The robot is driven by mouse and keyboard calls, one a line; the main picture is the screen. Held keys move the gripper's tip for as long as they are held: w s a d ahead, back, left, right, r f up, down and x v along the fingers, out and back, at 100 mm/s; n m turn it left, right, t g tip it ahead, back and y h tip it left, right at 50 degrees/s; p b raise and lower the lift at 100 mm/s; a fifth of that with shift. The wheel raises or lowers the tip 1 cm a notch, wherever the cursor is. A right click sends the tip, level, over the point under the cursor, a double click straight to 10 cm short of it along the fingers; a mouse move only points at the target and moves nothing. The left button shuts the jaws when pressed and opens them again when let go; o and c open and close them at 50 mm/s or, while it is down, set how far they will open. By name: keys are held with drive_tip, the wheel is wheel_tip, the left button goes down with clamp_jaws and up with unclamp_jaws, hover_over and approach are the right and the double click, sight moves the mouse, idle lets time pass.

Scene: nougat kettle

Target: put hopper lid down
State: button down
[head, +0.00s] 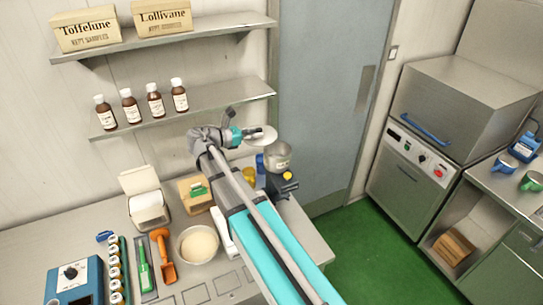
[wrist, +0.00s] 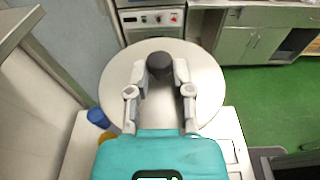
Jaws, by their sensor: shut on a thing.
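My gripper (head: 254,132) is shut on the dark knob (wrist: 160,66) of the hopper lid. The lid (head: 262,139) is a round, pale metal disc, held in the air above the bench. In the wrist view the lid (wrist: 205,85) spreads out beyond both fingers and hides much of what lies below. The open metal hopper (head: 278,156) sits on a dark blue machine, a little below and to the right of the lid in the head view. The lid is apart from the hopper.
The bench (head: 290,222) holds a bowl of pale powder (head: 198,245), an orange scoop (head: 162,256), a white box (head: 148,208) and a wooden box (head: 196,194). My arm covers part of the bench. A shelf with brown bottles (head: 154,100) is behind.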

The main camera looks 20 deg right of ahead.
wheel_tip(320, 180, down, 16)
drive_tip(key=b, duration=1.6)
drive_tip(key=shift+f, duration=0.25)
drive_tip(key=shift+a, duration=0.1)
